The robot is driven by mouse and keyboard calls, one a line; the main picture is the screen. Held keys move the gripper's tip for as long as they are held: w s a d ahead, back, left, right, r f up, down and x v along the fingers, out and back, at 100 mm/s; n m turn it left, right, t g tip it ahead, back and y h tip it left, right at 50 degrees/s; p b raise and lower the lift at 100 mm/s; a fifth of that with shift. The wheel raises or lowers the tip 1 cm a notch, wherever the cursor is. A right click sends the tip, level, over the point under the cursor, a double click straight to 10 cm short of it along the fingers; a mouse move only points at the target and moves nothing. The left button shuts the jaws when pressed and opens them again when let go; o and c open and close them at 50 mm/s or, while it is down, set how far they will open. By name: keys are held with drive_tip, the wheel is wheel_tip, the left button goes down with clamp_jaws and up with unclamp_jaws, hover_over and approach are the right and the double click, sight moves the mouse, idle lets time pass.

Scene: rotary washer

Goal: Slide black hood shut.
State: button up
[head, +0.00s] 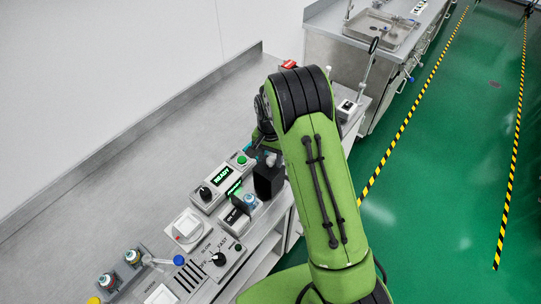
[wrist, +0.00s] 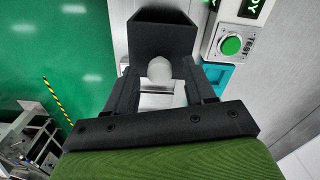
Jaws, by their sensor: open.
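The black hood (head: 268,180) is a dark box on the bench beside the small machine with green displays. In the wrist view the hood (wrist: 163,32) is at the top centre, with a pale round knob (wrist: 160,71) on its near side. My gripper (wrist: 160,76) is open, its dark fingers on either side of the knob. I cannot tell whether a finger touches it. A pale block shows below the knob between the fingers. In the head view my green arm hides much of the area behind the hood.
A green button (head: 241,160) and a READY display (head: 221,176) sit left of the hood. A control panel with a black dial (head: 219,259) and small capped bottles (head: 132,257) stand nearer on the bench. The bench's back left (head: 170,130) is clear.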

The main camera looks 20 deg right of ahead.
clamp_jaws()
drive_tip(key=s+a+b, duration=0.1)
drive_tip(key=s+a, duration=0.1)
drive_tip(key=s+a+b, duration=0.1)
drive_tip(key=s+a, duration=0.1)
drive_tip(key=a, duration=0.1)
drive_tip(key=s+a+b, duration=0.1)
drive_tip(key=s+a, duration=0.1)
drive_tip(key=a, duration=0.1)
drive_tip(key=shift+s+a, duration=0.1)
drive_tip(key=shift+a, duration=0.15)
unclamp_jaws()
drive_tip(key=shift+a, duration=0.1)
drive_tip(key=shift+r, duration=0.1)
